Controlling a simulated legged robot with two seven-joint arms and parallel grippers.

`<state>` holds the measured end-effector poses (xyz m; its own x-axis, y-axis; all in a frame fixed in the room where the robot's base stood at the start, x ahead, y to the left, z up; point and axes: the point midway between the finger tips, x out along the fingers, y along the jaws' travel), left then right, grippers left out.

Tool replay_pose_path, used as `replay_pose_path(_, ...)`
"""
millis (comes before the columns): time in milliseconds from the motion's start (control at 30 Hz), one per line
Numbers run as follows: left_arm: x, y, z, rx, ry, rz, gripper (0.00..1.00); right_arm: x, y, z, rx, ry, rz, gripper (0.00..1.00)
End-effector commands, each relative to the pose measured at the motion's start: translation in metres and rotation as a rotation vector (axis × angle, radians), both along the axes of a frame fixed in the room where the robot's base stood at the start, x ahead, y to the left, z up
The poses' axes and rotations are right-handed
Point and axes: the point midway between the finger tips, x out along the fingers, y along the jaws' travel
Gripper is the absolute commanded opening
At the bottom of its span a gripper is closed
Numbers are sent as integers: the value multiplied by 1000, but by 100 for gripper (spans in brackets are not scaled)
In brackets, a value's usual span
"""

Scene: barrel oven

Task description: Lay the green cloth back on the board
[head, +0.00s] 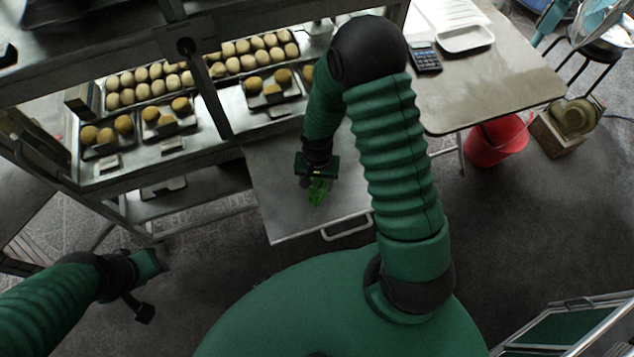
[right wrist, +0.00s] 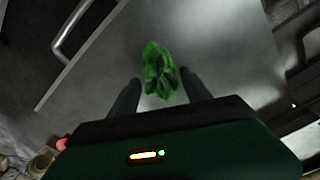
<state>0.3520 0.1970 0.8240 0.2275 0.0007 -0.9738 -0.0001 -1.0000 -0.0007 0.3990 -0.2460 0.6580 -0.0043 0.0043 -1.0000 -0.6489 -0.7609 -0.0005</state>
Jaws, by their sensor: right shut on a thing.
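The green cloth (head: 318,192) is a small crumpled bundle at the fingertips of my right gripper (head: 317,180), over the grey metal board (head: 285,215) with a handle at its front edge. In the right wrist view the cloth (right wrist: 159,72) sits between the two dark fingers of the right gripper (right wrist: 160,90), which is shut on it. I cannot tell whether the cloth touches the board (right wrist: 215,45). My left gripper (head: 145,290) is at the lower left, over the floor and away from the board; its fingers are too unclear to read.
Metal shelves hold rows of pale buns (head: 250,55) and small trays of browner buns (head: 165,112) behind the board. A table (head: 500,85) at the right carries a calculator (head: 425,60) and a white tray (head: 466,38). A red bucket (head: 497,142) stands under it.

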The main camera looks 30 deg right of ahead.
Motion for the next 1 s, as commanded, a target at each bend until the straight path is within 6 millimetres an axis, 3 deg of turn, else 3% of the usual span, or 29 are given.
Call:
replay_pose_path(133,0,0,0,0,0,0,36,0,0,0,-1,-1,-1,18)
replay_pose_path(167,0,0,0,0,0,0,36,0,0,0,0,0,-1,60)
replay_pose_path(300,0,0,0,0,0,0,36,0,0,0,0,0,-1,77)
replay_pose_path(667,0,0,3,0,-1,0,36,0,0,7,-1,-3,-1,77)
replay_pose_path(767,0,0,9,0,-1,0,36,1,0,25,-1,-4,-2,77)
replay_pose_path(1000,0,0,26,0,-1,0,36,1,-1,88,-2,-5,-2,77)
